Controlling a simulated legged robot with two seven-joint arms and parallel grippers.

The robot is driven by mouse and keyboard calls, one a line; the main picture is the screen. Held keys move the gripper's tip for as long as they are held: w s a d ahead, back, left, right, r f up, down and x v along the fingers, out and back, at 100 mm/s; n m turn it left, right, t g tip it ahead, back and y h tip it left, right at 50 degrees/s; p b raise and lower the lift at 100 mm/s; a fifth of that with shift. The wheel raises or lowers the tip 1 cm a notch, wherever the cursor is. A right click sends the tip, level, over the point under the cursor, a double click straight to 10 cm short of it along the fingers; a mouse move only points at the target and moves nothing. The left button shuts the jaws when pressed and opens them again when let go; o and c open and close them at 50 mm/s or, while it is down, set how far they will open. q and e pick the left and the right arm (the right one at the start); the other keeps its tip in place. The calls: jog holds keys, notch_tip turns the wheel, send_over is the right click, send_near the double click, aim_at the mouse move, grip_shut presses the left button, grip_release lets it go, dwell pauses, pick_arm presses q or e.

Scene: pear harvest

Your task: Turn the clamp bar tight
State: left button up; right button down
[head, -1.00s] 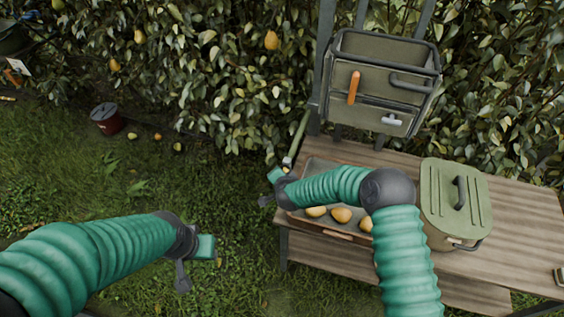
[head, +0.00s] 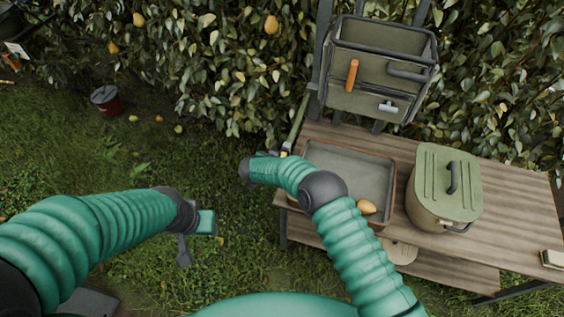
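A green pole (head: 297,122) slants at the left end of the wooden table, with a small yellow and pale fitting (head: 286,148) at its lower end. I cannot tell whether this is the clamp bar. A silver T-shaped bar (head: 388,107) is on the front of the upright grey-green box (head: 372,95). My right gripper (head: 279,153) is beside the pole's lower fitting. Its fingertips are too small and covered to show contact or opening. My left gripper (head: 206,223) hangs over the grass at the left, away from the table; its finger state is unclear.
A brown-rimmed tray (head: 385,160) holds a pear (head: 367,206); my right arm covers part of it. A lidded green canister (head: 443,190) stands right of it. An orange handle (head: 351,75) is on the box. A red bucket (head: 106,99) stands on the grass. The table's right part (head: 515,205) is mostly clear.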

jog(key=shift+s+a+f, duration=0.1)
jog(key=shift+s+f, duration=0.05)
jog(key=shift+f, duration=0.1)
jog(key=c, duration=1.6)
grip_release()
jog(key=o, duration=0.3)
jog(key=shift+r, duration=0.1)
jog(key=shift+o, duration=0.2)
jog(key=v, duration=1.6)
jog(key=shift+a+r, duration=0.2)
jog(key=shift+a, duration=0.15)
